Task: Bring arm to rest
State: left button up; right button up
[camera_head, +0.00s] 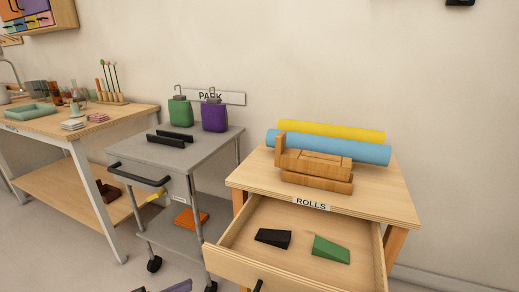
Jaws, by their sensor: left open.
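My left gripper (163,288) shows only as a small dark and purplish-grey part at the bottom edge, left of the open drawer and in front of the grey cart. Most of it is cut off by the frame. It is open, and I see nothing held in it. My right gripper is not in view.
The drawer (285,228) of the wooden ROLLS table (385,203) is pulled out, with a black wedge (273,238) and a green wedge (331,250) inside. Blue (350,149) and yellow (335,131) rolls lie on top. The grey cart (185,155) carries green (180,112) and purple (214,117) bottles.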

pick_arm(q)
notch_tip(320, 180, down, 17)
jog(key=w+a+n+t+y, duration=0.15)
jog(key=n+t+y, duration=0.25)
jog(key=y, duration=0.8)
jog(key=s+a+f+g+y, duration=0.2)
jog(key=s+f+g+y, duration=0.25)
jog(key=s+f, duration=0.45)
jog(key=s+f+m+g, duration=0.1)
jog(key=s+f+g, duration=0.25)
jog(key=s, duration=0.35)
jog(key=s+f+m+g, duration=0.1)
jog(key=s+f+g, duration=0.25)
jog(key=s, duration=0.45)
jog(key=s+a+r+p, duration=0.2)
jog(key=s+r+p, duration=0.8)
jog(key=p, duration=1.1)
jog(key=shift+s+a+r+y, duration=0.25)
jog(key=shift+s+y, duration=0.1)
jog(key=shift+s, duration=0.5)
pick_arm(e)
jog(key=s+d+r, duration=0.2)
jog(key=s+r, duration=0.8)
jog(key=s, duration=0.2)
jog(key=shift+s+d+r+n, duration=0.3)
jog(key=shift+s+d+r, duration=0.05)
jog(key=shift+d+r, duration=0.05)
